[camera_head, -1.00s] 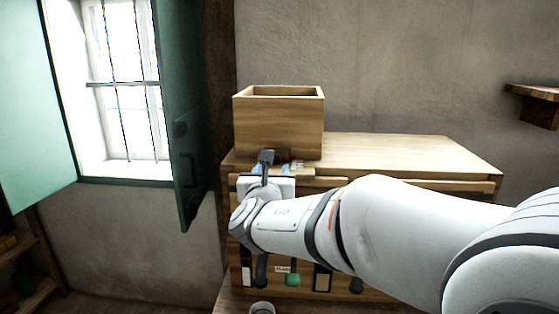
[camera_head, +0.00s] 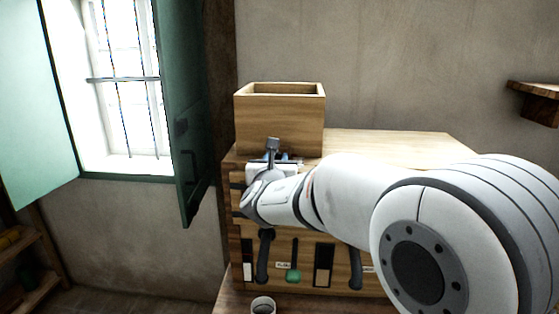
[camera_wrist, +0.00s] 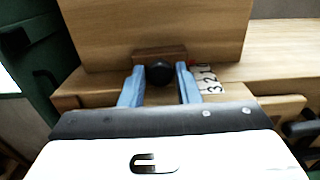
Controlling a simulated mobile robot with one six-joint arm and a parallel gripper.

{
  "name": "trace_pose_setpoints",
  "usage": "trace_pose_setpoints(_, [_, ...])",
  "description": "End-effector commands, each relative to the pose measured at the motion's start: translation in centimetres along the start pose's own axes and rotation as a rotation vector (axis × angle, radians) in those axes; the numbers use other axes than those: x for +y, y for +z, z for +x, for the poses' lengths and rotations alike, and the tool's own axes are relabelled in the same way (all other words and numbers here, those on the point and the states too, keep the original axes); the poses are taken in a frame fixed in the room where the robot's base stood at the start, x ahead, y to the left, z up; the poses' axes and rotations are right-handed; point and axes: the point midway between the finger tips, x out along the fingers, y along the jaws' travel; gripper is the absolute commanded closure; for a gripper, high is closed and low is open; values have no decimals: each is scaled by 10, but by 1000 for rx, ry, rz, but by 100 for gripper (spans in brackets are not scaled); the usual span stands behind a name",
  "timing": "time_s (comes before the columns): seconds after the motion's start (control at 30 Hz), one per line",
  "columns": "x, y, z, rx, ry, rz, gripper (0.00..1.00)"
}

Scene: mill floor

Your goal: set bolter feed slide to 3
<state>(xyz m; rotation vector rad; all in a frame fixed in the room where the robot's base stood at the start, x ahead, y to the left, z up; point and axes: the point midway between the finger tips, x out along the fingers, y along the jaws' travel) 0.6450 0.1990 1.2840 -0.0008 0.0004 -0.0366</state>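The bolter feed slide (camera_wrist: 174,53) is a brown wooden piece with a round dark knob (camera_wrist: 158,73), at the foot of the wooden hopper box (camera_head: 279,122). A white scale plate (camera_wrist: 209,80) marked 3, 2, 1 lies just right of it in the wrist view. A small red mark (camera_wrist: 193,63) shows near the 1 end. My gripper (camera_wrist: 160,69) has its blue fingers apart, one on each side of the knob, with narrow gaps visible. In the head view my wrist mostly hides the slide and fingers.
The wooden cabinet (camera_head: 400,143) carries the hopper box. Its front has dark levers (camera_head: 263,262), a green knob (camera_head: 293,276) and slots below my arm. A white cup (camera_head: 263,305) stands in front. A green shutter (camera_head: 187,125) hangs at left.

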Motion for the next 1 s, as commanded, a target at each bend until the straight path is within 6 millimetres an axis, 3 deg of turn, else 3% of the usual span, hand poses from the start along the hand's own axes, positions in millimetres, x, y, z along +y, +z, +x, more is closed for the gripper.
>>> trace_pose_setpoints(0.33, [0,0,0,0,0,0,100])
trace_pose_setpoints(0.6, [1,0,-2,-1,1,1,100])
trace_pose_setpoints(1.0, [2,-1,-60,-3,4,3,100])
